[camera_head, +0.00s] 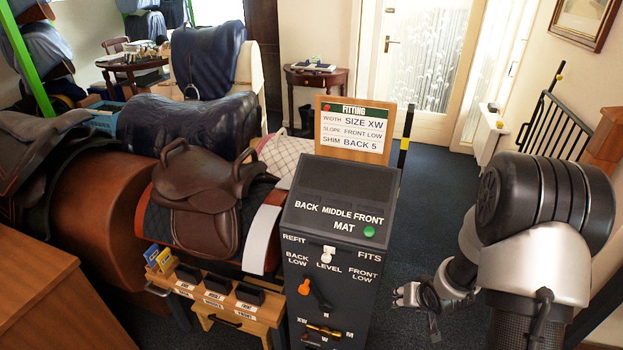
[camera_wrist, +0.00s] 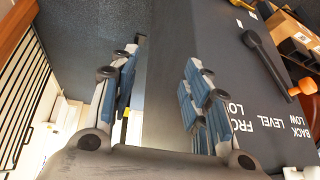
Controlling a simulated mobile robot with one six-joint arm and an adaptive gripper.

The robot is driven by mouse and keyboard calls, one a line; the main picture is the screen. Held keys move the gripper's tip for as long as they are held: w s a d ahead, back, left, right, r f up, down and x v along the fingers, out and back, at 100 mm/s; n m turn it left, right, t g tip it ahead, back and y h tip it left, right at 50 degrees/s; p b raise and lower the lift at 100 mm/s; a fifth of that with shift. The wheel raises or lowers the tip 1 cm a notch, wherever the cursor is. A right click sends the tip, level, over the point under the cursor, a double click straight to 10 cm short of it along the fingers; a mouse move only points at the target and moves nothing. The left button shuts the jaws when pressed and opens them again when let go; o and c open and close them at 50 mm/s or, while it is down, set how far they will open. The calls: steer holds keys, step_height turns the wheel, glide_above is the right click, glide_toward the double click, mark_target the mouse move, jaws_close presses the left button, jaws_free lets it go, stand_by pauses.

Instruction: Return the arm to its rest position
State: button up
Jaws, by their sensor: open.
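My arm (camera_head: 530,265) is folded at the right of the head view, its large dark joint uppermost. My gripper (camera_head: 402,294) hangs low to the left of it, just right of the dark grey fitting console (camera_head: 333,200). In the wrist view my gripper (camera_wrist: 165,78) has its two blue-padded fingers spread apart, with nothing between them. The console (camera_wrist: 225,30) lies beyond the fingers there, with its lettering and an orange-knobbed lever (camera_wrist: 303,87) at the right. I cannot tell the exact gap between gripper and console.
A brown saddle (camera_head: 200,195) sits on a stand left of the console, above a wooden tray (camera_head: 258,312) of dark blocks. A fitting sign (camera_head: 355,130) tops the console. A black railing (camera_head: 560,125) stands at the right. Blue carpet (camera_head: 440,190) is clear behind the gripper.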

steer(key=s+a+r+h, duration=0.15)
steer(key=s+r, duration=0.35)
steer(key=r, duration=0.7)
steer(key=s+a+r+h, duration=0.15)
steer(key=s+r, duration=0.25)
steer(key=r, duration=0.7)
steer(key=s+a+r+y, duration=0.1)
steer(key=s+a+r, duration=0.1)
steer(key=s, duration=0.4)
steer(key=s+a+r+n+g+y, duration=0.1)
steer(key=s+a+r, duration=0.1)
steer(key=s, duration=0.4)
steer(key=s+a+r, duration=0.3)
steer(key=s+a, duration=0.1)
steer(key=s, duration=0.2)
steer(key=shift+s+a+n+y, duration=0.15)
steer(key=shift+a+n+y, duration=0.2)
steer(key=shift+n+y, duration=0.05)
